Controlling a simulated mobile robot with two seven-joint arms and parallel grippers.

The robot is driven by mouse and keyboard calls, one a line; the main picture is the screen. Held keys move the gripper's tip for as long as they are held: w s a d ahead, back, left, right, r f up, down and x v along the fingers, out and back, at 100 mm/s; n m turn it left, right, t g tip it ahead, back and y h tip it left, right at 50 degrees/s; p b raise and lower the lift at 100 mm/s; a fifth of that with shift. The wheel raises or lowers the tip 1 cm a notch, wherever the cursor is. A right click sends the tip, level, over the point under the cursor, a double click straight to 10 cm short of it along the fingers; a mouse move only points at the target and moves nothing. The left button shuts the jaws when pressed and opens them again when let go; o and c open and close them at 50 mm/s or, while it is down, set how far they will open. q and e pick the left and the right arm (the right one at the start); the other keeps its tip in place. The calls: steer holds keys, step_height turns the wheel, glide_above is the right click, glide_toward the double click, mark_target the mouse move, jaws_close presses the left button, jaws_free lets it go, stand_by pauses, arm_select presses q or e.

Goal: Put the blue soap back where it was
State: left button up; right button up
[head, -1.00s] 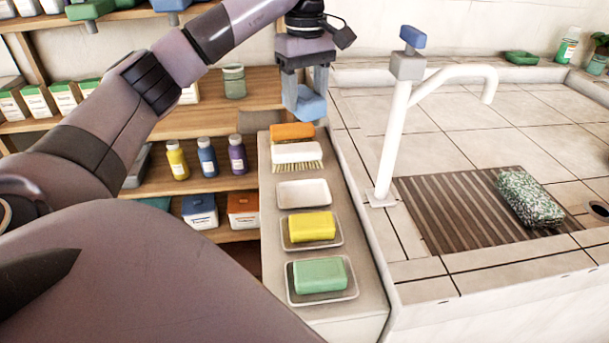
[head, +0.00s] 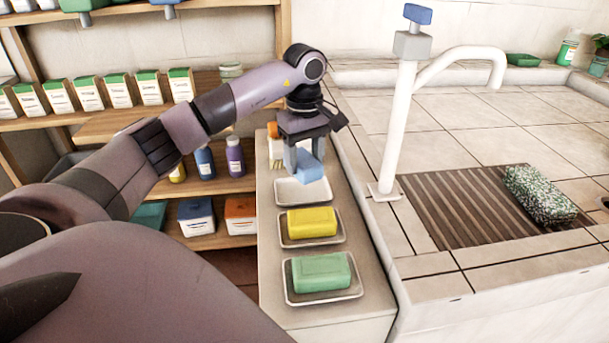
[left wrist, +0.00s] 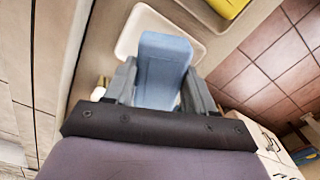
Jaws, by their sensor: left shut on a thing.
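The blue soap (head: 310,172) is held in my left gripper (head: 304,168), which is shut on it. It also shows between the fingers in the left wrist view (left wrist: 163,68). In the head view the soap hangs just above the empty white dish (head: 303,192), at the back of the row of dishes. In the left wrist view the dish (left wrist: 128,38) shows behind the soap, partly hidden by it. Whether the soap touches the dish I cannot tell. My right gripper is not in view.
The yellow soap (head: 312,222) and green soap (head: 321,272) lie in dishes nearer the front of the ledge. A brush (head: 276,152) sits behind, partly hidden by my gripper. The white tap (head: 397,120) stands to the right. Shelves with bottles and boxes are at the left.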

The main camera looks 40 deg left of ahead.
mark_target(304, 160)
arm_select(q)
steer(key=shift+f, duration=2.1)
steer(key=shift+f+b, duration=0.15)
steer(key=shift+b, duration=0.15)
steer(key=o, duration=1.4)
steer(key=shift+o, duration=0.2)
step_height(304, 160, up, 12)
steer(key=shift+r+p, duration=0.2)
steer(key=shift+p, duration=0.65)
